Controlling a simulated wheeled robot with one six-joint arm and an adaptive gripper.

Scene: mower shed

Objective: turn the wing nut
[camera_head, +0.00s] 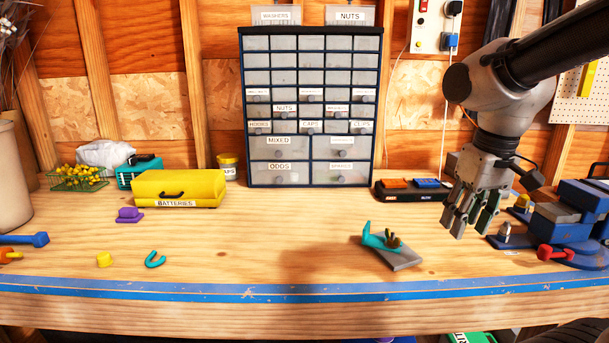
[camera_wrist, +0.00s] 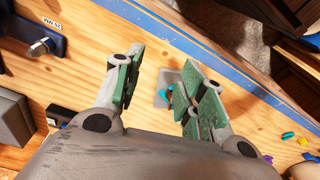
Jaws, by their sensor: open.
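A small brownish part that looks like the wing nut (camera_head: 394,240) sits at a teal bracket (camera_head: 372,238) on a grey plate (camera_head: 406,261), on the bench right of centre. My gripper (camera_head: 470,222) is open and empty, above the bench to the right of the bracket and apart from it. In the wrist view my gripper's green-padded fingers (camera_wrist: 160,68) stand apart. The grey plate (camera_wrist: 161,86) shows beyond the gap, with the right finger partly covering the teal bracket (camera_wrist: 169,96). The wing nut cannot be made out clearly there.
A blue vise (camera_head: 567,232) with a red handle stands right of my gripper. A dark tray (camera_head: 408,191) and a drawer cabinet (camera_head: 312,110) are behind. A yellow batteries box (camera_head: 178,188) stands left. The bench between the box and the bracket is mostly clear.

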